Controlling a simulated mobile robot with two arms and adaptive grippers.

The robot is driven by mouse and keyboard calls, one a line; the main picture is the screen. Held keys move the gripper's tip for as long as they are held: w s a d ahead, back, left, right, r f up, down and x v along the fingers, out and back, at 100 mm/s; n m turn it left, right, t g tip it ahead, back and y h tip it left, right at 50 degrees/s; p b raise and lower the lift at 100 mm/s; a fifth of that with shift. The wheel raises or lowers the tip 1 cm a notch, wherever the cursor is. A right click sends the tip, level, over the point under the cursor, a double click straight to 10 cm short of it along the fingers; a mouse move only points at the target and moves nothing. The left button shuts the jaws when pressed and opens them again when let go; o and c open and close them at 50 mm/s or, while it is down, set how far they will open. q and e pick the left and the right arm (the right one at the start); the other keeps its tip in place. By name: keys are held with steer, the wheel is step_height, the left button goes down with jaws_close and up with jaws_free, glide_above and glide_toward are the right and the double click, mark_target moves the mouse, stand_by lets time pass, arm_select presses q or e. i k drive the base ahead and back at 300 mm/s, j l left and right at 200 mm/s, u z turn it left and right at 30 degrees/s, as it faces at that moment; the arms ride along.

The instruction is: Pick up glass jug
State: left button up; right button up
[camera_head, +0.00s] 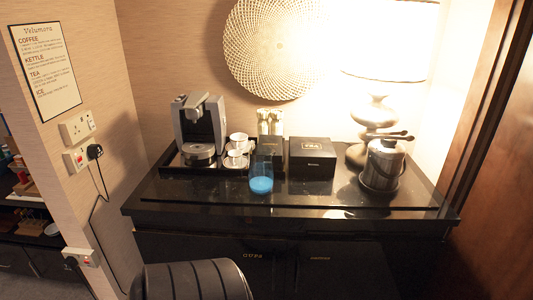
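A clear glass vessel with blue contents at its bottom (261,183) stands upright on the black counter top (330,194), near its front edge and left of the middle. It looks like the glass jug, though I cannot make out a handle or spout. Its upper part is faint against the dark things behind it. Neither of my grippers is in the head view.
A coffee machine (199,130) and white cups (236,160) stand on a black tray behind and left of the glass. A black box (312,158), a lamp (375,105) and a metal pot (383,165) stand to the right. A dark ribbed chair back (192,281) rises in front.

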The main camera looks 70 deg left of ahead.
mark_target(261, 178)
steer(key=u, duration=2.2)
